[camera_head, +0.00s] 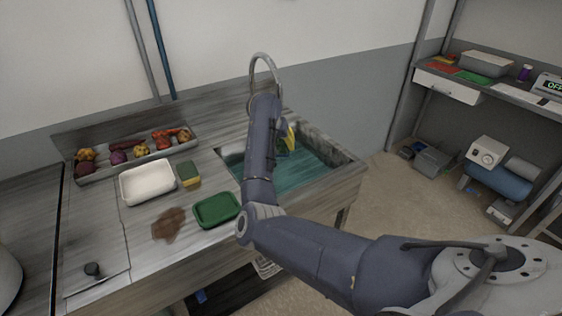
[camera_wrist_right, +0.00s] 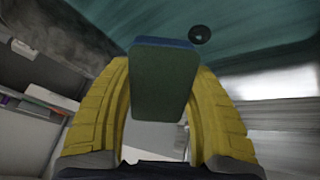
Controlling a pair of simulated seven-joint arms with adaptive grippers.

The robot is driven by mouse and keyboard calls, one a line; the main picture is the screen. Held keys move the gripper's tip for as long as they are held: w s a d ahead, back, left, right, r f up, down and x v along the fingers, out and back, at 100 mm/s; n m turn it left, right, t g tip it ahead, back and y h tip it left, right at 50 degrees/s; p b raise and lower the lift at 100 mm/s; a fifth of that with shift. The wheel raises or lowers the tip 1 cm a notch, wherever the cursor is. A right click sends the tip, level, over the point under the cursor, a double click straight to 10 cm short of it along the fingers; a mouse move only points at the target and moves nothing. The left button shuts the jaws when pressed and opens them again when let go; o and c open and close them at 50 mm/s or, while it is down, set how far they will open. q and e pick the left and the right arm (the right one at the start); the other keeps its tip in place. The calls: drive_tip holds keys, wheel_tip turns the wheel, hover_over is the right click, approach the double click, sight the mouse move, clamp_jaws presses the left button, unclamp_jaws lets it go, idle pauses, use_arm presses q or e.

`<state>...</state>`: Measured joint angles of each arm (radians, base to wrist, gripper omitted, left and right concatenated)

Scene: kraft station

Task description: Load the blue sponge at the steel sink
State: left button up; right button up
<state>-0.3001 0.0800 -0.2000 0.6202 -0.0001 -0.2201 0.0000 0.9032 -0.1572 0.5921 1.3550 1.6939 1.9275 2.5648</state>
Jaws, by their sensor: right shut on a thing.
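My right gripper (camera_head: 288,138) reaches over the steel sink (camera_head: 309,173), which has teal water or a teal bottom in its basin. In the right wrist view, its yellow fingers (camera_wrist_right: 163,78) are shut on the sides of the blue sponge (camera_wrist_right: 163,90). The sponge shows a dark green face and a blue layer along its far edge. Teal sink surface with a dark round drain (camera_wrist_right: 200,34) shows beyond it. In the head view my arm hides much of the sponge; I cannot tell if it touches the water. My left gripper is out of view.
On the counter left of the sink are a green tray (camera_head: 217,222), a white tub (camera_head: 148,196), a yellow-green sponge (camera_head: 189,181) and a brown stain (camera_head: 169,224). A vegetable trough (camera_head: 120,167) stands behind. The curved faucet (camera_head: 265,60) rises behind my right arm.

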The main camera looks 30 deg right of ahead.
sight(281, 141)
drive_tip(key=shift+r, duration=1.5)
idle(1.2)
drive_tip(key=shift+r, duration=2)
